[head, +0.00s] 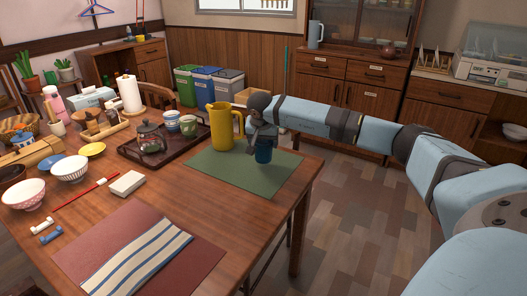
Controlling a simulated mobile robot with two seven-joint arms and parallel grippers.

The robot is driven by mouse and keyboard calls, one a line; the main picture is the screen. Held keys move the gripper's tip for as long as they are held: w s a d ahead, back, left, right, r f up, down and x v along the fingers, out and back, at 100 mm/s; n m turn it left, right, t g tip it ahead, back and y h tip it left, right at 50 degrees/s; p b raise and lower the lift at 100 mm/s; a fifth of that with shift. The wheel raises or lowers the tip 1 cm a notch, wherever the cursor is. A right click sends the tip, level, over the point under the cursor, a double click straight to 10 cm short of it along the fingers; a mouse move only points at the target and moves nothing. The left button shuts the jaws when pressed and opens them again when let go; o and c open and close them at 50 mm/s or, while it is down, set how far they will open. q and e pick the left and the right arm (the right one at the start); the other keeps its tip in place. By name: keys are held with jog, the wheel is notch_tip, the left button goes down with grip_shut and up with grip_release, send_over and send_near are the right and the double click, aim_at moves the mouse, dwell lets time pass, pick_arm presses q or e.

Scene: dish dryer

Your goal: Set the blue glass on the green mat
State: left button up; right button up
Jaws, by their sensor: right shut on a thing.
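The blue glass (263,154) is upright over the right part of the green mat (235,178). I cannot tell whether its base touches the mat or is just above it. My right gripper (263,141) points down and is shut on the blue glass, covering its upper part. The green mat lies flat near the table's far right corner. My left gripper is not in view.
A yellow pitcher (222,126) stands at the mat's back edge, left of the glass. A dark tray (165,150) with a teapot and cups is further left. A striped cloth (140,258) lies in front. The mat's front part is clear.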

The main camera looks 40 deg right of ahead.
aim_at(263, 149)
notch_tip(263, 149, down, 3)
jog(key=shift+b, duration=0.35)
jog(key=shift+f, duration=0.1)
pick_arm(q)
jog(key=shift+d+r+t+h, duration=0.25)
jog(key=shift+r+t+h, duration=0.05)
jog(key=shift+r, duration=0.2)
pick_arm(e)
jog(key=o, duration=1)
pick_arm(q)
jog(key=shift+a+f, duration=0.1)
pick_arm(e)
jog(key=p+v, duration=0.1)
jog(key=v, duration=0.3)
jog(key=shift+w+r+p, duration=0.1)
jog(key=shift+r+p, duration=0.15)
jog(key=shift+p, duration=0.05)
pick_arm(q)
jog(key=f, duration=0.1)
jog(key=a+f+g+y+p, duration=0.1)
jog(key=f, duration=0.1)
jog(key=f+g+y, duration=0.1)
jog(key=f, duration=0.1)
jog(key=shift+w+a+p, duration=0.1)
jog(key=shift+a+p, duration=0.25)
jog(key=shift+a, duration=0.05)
pick_arm(e)
jog(key=v, duration=0.7)
jog(key=shift+a+r, duration=0.1)
jog(key=shift+r, duration=0.25)
